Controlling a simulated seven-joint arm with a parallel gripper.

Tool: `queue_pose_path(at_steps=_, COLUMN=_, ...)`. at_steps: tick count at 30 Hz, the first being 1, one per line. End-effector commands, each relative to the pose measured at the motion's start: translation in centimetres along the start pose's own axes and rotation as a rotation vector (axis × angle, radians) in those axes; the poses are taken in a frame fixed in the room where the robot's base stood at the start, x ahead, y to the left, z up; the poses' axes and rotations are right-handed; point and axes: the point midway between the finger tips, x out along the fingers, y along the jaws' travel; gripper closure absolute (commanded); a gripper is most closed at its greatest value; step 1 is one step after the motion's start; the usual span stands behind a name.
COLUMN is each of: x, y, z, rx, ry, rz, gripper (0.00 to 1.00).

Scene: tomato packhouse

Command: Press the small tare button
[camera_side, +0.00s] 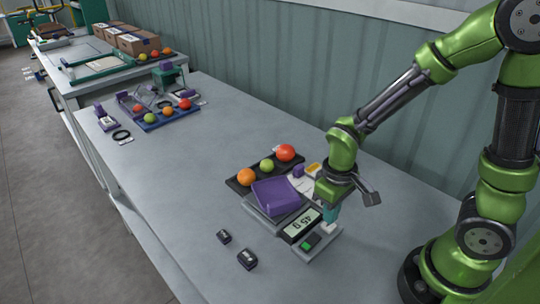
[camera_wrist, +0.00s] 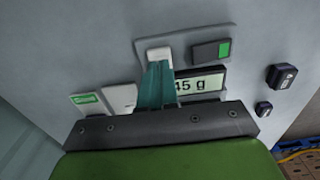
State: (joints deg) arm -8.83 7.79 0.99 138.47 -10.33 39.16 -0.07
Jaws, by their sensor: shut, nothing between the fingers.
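The weighing scale (camera_side: 270,210) stands on the grey bench with a purple tray (camera_side: 277,195) on it. Its display (camera_side: 301,226) reads 45 g; part of the display (camera_wrist: 204,84) shows in the wrist view. On the front panel are a small white button (camera_side: 328,227) and a dark switch with a green part (camera_side: 310,242). Both show in the wrist view, the white button (camera_wrist: 158,54) left of the green-and-dark switch (camera_wrist: 211,50). No label on either is readable. My gripper (camera_side: 331,217) is shut and empty, its teal fingertips (camera_wrist: 158,66) right at the white button. I cannot tell whether they touch.
Two small dark blocks (camera_side: 247,260) (camera_side: 224,237) lie in front of the scale. A dark tray (camera_side: 238,184) with tomatoes stands behind it. Another blue tray (camera_side: 150,126) of tomatoes is farther back. The bench's left front is clear.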

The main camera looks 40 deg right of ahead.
Motion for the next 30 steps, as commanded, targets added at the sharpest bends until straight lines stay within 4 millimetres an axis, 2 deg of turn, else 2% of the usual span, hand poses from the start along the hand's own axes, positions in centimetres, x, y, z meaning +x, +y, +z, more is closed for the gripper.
queue_pose_path(at_steps=30, x=0.63, y=0.00, z=0.00, rx=0.000, ry=-0.001, rz=0.000, gripper=1.00)
